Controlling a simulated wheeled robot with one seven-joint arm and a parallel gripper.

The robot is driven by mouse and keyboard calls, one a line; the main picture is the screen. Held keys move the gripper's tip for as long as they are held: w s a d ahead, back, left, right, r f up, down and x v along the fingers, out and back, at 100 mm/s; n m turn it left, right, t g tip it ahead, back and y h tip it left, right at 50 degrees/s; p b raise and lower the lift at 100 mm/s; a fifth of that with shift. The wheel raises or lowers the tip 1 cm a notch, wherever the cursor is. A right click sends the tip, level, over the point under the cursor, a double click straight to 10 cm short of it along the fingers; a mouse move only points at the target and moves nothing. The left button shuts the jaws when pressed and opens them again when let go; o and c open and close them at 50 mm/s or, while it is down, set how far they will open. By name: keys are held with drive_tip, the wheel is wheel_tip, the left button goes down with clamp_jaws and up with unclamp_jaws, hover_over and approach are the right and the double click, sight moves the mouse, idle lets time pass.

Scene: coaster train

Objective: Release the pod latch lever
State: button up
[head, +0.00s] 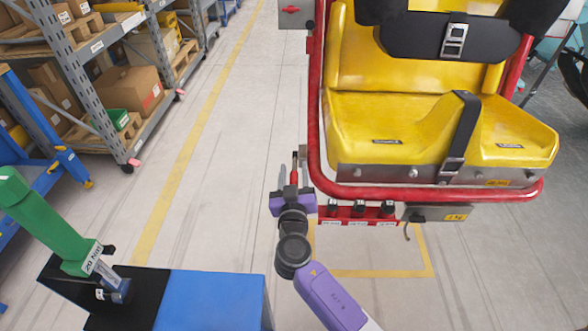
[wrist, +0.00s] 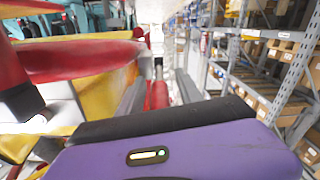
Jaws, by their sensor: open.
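A yellow seat pod (head: 430,125) with a red tube frame (head: 313,110) fills the upper right of the head view. A small red lever handle (head: 294,163) shows at the pod's lower left corner, and it also shows in the wrist view (wrist: 157,95). I take it for the latch lever. My gripper (head: 293,176) is open, its fingers pointing away from me. In the wrist view its two grey fingers (wrist: 160,92) appear on either side of the red handle, with gaps visible. I cannot tell how deep the handle sits between them.
A red strip with several black switches (head: 359,209) and a grey box (head: 434,212) hang under the pod's front edge. A blue and black bench (head: 215,298) with a green tool (head: 45,220) stands front left. Shelves (head: 110,60) line the left; the aisle floor is clear.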

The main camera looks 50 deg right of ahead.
drive_tip(key=shift+w+d, duration=0.1)
drive_tip(key=shift+d, duration=0.05)
clamp_jaws()
idle(1.4)
